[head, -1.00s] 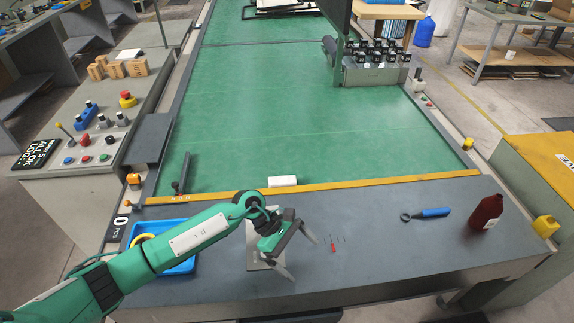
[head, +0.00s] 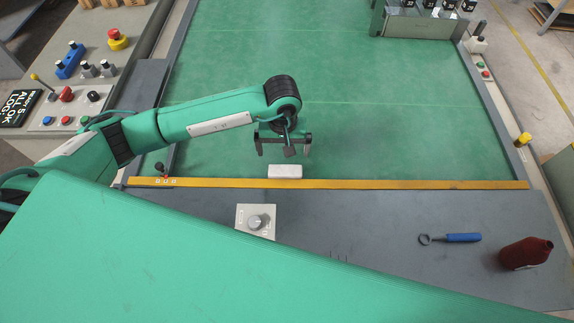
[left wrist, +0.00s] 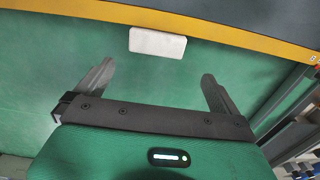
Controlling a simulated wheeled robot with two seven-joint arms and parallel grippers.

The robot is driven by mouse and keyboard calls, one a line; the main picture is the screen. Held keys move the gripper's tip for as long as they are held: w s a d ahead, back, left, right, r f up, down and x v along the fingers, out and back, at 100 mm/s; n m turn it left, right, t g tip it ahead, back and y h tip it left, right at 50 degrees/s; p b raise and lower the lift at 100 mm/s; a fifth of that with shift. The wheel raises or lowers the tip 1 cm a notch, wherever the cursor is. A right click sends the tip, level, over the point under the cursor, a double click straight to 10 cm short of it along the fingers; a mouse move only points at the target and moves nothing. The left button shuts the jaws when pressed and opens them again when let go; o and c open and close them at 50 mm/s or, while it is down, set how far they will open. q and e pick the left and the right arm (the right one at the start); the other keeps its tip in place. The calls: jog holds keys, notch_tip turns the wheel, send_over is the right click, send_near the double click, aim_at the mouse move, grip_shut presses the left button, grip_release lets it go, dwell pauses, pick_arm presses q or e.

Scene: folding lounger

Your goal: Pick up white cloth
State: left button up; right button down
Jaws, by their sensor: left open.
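The white cloth (head: 285,171) looks like a small folded white block. It lies on the green surface against the far side of the yellow strip, and it also shows in the left wrist view (left wrist: 157,42). My left gripper (head: 283,152) is open and empty, with its fingers spread over the green surface just beyond the cloth. In the left wrist view the cloth lies ahead of the open fingertips (left wrist: 158,70), roughly centred between them and apart from them. My right gripper is not in view.
The yellow strip (head: 400,184) borders the grey bench (head: 370,215). A white box with a knob (head: 256,221), a blue-handled tool (head: 462,238) and a dark red bottle (head: 525,253) are on the bench. A button panel (head: 65,112) stands at left. The green surface beyond is mostly clear.

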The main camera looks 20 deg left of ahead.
pick_arm(q)
jog(key=p, duration=0.1)
send_over(284, 170)
notch_tip(284, 170, down, 6)
jog(key=shift+w+a+r, duration=0.1)
jog(key=shift+w, duration=0.05)
jog(key=shift+f+p, duration=0.35)
jog(key=shift+f, duration=0.1)
jog(key=shift+f+p, duration=0.3)
jog(key=shift+p, duration=0.05)
jog(key=f+p, duration=0.1)
jog(key=f, duration=0.2)
jog(key=shift+d+f, duration=0.2)
jog(key=shift+f+p, duration=0.3)
jog(key=shift+f, duration=0.15)
jog(key=c, duration=0.7)
